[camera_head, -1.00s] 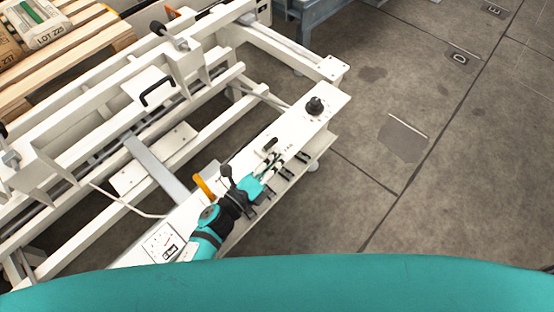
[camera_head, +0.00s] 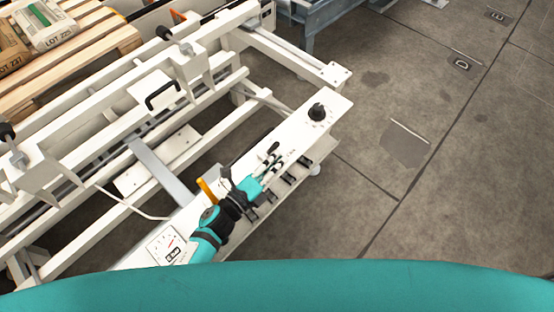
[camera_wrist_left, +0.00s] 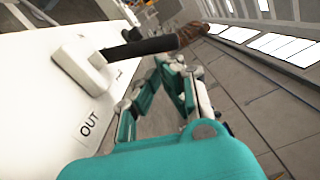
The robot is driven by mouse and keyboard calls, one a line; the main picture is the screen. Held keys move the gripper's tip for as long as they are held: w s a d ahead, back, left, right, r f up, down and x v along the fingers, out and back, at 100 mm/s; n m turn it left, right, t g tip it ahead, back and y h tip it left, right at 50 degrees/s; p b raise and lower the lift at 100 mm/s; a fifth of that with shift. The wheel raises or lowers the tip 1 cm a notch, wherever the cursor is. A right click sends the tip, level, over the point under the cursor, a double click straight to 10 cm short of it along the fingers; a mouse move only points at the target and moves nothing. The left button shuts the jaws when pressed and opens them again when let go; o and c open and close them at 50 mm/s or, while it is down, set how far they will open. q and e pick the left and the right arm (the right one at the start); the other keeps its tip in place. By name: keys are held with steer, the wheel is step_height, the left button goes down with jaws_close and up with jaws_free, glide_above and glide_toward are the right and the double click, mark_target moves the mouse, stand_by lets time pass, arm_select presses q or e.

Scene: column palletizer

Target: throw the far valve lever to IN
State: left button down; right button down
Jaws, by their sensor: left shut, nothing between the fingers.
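The far valve lever (camera_head: 272,149) is a short dark handle on the white control panel (camera_head: 297,128). The word OUT (camera_wrist_left: 90,123) is printed on the panel beside that base. My left gripper (camera_head: 274,165), teal and grey, is shut and empty just beside the lever at the panel's edge. I cannot tell whether its fingertips touch the lever. My right gripper is not in view.
Another black-knobbed lever (camera_head: 225,171) and an orange part (camera_head: 207,190) stand nearer along the panel. A black rotary knob (camera_head: 317,112) is at its far end. White frame rails (camera_head: 215,135) lie to the left. Open concrete floor (camera_head: 440,180) is on the right.

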mark_target(273, 146)
arm_select(q)
steer(key=shift+w+a+r+n+p, duration=0.25)
steer(key=shift+r+n+p, duration=0.3)
steer(key=shift+n+p, duration=0.2)
steer(key=shift+w+a+r+n+p, duration=0.2)
steer(key=shift+n+p, duration=0.2)
steer(key=shift+n, duration=0.25)
steer(key=shift+w+a+r+n+p, duration=0.2)
steer(key=shift+n+p, duration=0.2)
steer(key=shift+n, duration=0.2)
steer(key=shift+w+a+r+n+p, duration=0.1)
steer(key=shift+w+a+n+p, duration=0.25)
steer(key=shift+n, duration=0.55)
steer(key=shift+w+a, duration=0.25)
steer(key=shift+r, duration=0.1)
step_height(273, 146, up, 10)
